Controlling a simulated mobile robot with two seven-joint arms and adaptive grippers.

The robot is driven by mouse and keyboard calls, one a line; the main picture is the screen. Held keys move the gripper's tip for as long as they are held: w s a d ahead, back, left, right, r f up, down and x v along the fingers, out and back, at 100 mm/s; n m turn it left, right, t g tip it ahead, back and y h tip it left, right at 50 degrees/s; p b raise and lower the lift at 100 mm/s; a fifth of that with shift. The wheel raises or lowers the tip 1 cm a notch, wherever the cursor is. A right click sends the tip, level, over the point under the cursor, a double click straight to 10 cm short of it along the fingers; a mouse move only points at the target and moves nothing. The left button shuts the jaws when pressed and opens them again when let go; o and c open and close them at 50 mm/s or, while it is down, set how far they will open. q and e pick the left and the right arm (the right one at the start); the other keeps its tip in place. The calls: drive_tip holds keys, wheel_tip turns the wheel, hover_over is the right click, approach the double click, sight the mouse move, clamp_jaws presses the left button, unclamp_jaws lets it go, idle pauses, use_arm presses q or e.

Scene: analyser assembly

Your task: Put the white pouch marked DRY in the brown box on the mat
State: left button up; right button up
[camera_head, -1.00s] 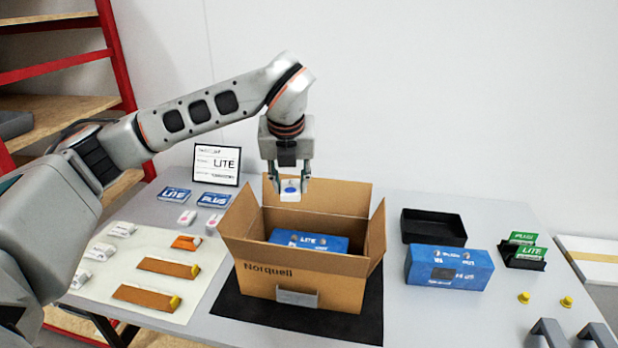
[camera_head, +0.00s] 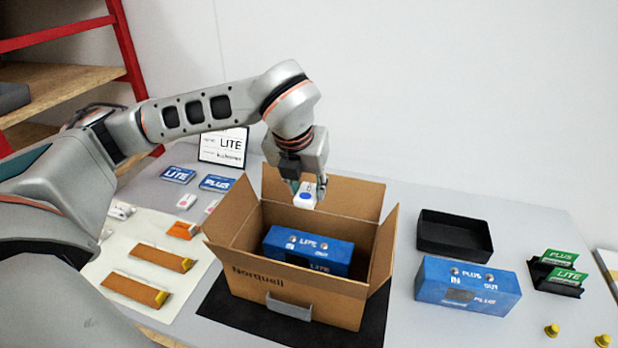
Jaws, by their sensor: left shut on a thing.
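The brown box (camera_head: 300,292) marked Norquell stands open on the black mat (camera_head: 222,305). A blue LITE unit (camera_head: 307,252) lies inside it. My left gripper (camera_head: 308,194) is shut on a small white pouch (camera_head: 305,200) with a blue mark on its face. It holds the pouch above the rear part of the box opening, behind the blue unit. The word on the pouch is too small to read. My right gripper is not in view.
A blue PLUS unit (camera_head: 467,287) and an empty black tray (camera_head: 455,235) stand right of the box. Green cards (camera_head: 562,267) sit in a black holder. Two white pouches with pinkish marks, one here (camera_head: 186,202), lie behind-left. The box flaps stand outward around the opening.

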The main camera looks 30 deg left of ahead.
use_arm(q)
drive_tip(key=b, duration=0.3)
hover_over(310, 240)
drive_tip(key=s, duration=0.2)
wheel_tip(310, 240, down, 7)
drive_tip(key=f+b, duration=0.1)
drive_tip(key=f, duration=0.1)
drive_tip(key=f+b, duration=0.4)
drive_tip(key=f, duration=0.1)
drive_tip(key=shift+w+d, duration=0.1)
drive_tip(key=shift+w, duration=0.15)
drive_tip(key=shift+f, duration=0.2)
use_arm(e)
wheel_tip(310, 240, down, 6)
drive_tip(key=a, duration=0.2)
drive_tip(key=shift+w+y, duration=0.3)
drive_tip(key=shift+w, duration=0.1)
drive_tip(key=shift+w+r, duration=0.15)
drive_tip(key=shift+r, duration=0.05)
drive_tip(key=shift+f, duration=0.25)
use_arm(q)
drive_tip(key=shift+f, duration=0.15)
drive_tip(key=o, duration=1)
